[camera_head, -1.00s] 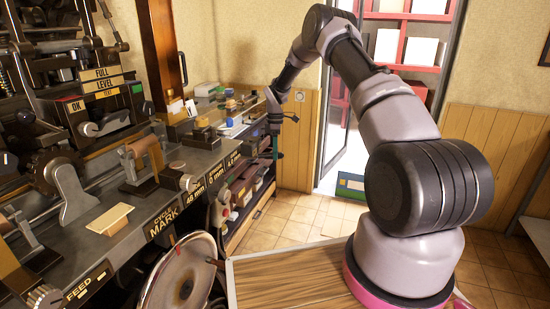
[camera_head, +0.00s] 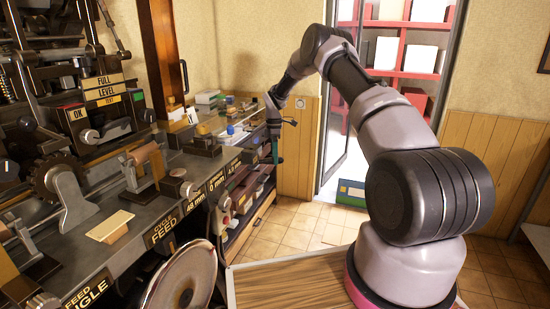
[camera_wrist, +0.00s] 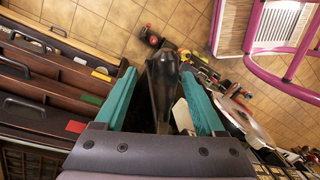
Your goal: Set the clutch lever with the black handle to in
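My gripper (camera_head: 275,152) is beyond the far end of the machine bench, near the drawers and pointing down. In the wrist view my gripper (camera_wrist: 158,76) has its two teal fingers apart. A dark rounded shape (camera_wrist: 163,88) shows between them; I cannot tell whether it is the black handle or whether anything touches it. A small black and red part (camera_wrist: 150,38) lies past the fingertips. I cannot pick out the clutch lever for certain in either view.
The machine bench (camera_head: 118,226) fills the left with dials, wheels and labels. A round metal disc (camera_head: 185,280) stands at its front. Dark drawers (camera_wrist: 50,70) lie left of my fingers in the wrist view.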

